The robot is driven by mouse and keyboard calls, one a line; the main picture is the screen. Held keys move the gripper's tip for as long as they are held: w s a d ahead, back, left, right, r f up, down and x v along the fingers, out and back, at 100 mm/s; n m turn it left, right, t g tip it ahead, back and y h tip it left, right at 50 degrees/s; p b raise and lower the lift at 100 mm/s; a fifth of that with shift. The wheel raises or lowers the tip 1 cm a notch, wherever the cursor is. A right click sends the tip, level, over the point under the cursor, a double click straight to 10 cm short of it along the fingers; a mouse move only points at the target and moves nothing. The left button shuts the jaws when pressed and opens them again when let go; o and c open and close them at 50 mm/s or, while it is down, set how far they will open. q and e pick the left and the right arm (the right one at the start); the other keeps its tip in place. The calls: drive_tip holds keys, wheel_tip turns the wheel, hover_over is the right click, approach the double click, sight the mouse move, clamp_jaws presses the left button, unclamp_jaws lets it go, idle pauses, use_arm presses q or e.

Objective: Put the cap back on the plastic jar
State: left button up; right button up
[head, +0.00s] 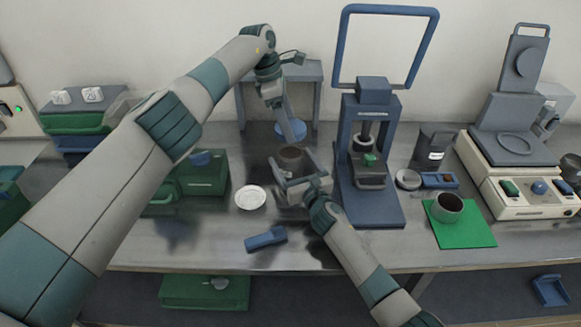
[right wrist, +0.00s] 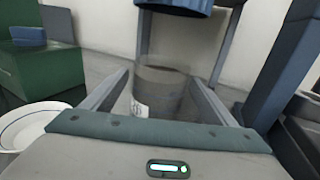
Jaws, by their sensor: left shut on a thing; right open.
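The plastic jar (head: 291,157) is a dark, see-through, open-topped cylinder standing upright near the middle of the bench. It also shows in the right wrist view (right wrist: 160,88), with a white label low on its side. My right gripper (head: 292,179) is open, with its two fingers on either side of the jar; I cannot tell whether they touch it. My left gripper (head: 293,133) points down from above, shut on the blue round cap (head: 303,132). In the right wrist view the cap (right wrist: 178,8) hangs above the jar, clearly apart from its rim.
A blue press with a tall frame (head: 375,208) stands close to the right of the jar. A white dish (head: 250,198) and a blue block (head: 265,239) lie left and in front. A green box (head: 203,173) stands further left, a grey stand (head: 315,72) behind.

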drive_tip(key=shift+x, duration=1.15)
drive_tip(key=c, duration=1.6)
use_arm(q)
drive_tip(key=shift+f, duration=2.5)
drive_tip(key=shift+f, duration=0.1)
drive_tip(key=shift+f, duration=0.75)
drive_tip(key=shift+f, duration=0.55)
drive_tip(key=o, duration=0.7)
use_arm(e)
clamp_jaws()
use_arm(q)
drive_tip(key=o, duration=0.3)
